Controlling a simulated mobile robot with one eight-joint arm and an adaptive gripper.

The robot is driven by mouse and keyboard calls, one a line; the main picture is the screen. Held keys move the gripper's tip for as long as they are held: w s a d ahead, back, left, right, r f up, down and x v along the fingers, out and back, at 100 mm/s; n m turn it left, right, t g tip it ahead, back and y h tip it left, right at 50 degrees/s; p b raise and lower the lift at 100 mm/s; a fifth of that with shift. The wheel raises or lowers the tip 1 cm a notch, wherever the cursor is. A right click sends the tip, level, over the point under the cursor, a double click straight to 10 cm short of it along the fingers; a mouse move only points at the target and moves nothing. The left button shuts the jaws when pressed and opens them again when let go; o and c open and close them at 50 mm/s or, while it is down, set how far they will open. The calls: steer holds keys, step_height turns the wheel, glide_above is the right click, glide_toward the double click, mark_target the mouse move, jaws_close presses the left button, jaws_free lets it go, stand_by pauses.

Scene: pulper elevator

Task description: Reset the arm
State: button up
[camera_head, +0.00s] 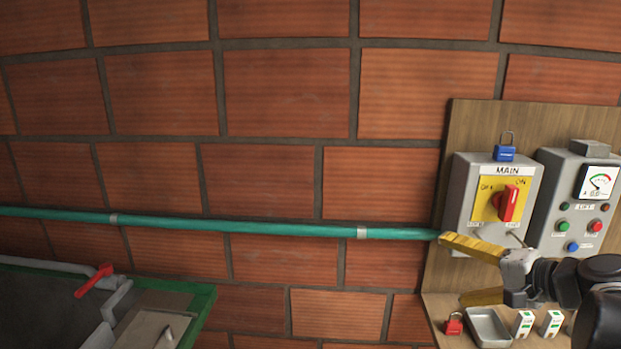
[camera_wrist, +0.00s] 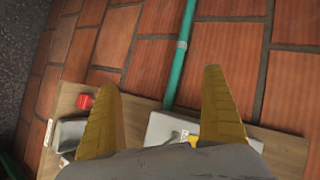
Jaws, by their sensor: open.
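My gripper (camera_head: 472,272) is at the lower right of the head view, in front of the wooden panel and just below the grey MAIN switch box (camera_head: 463,190). Its two yellow fingers are spread wide apart with nothing between them. The wrist view also shows both fingers of my gripper (camera_wrist: 164,100), with brick wall and the green pipe in the gap. My dark arm links come in from the right edge of the head view. I cannot tell whether a finger touches the box or the pipe.
A red rotary switch (camera_head: 508,203) and a blue padlock (camera_head: 504,153) are on the MAIN box. A gauge box (camera_head: 553,215) stands right. A red padlock (camera_head: 454,323), metal tray (camera_head: 488,328) and white tags (camera_head: 523,323) sit on the shelf. A green pipe (camera_head: 250,229) crosses the wall.

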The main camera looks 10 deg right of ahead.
steer(key=s+a+f+n+g+h+b, duration=0.2)
steer(key=s+a+f+n, duration=0.4)
steer(key=a, duration=0.3)
steer(key=s+a+f+n+g+h+b, duration=0.2)
steer(key=s+a+f+n, duration=0.3)
steer(key=a+f, duration=0.4)
steer(key=shift+s+a+f+n+g+h+b, duration=0.25)
steer(key=shift+s+n+g+b, duration=0.2)
steer(key=shift+s+b, duration=0.4)
steer(key=shift+d, duration=0.1)
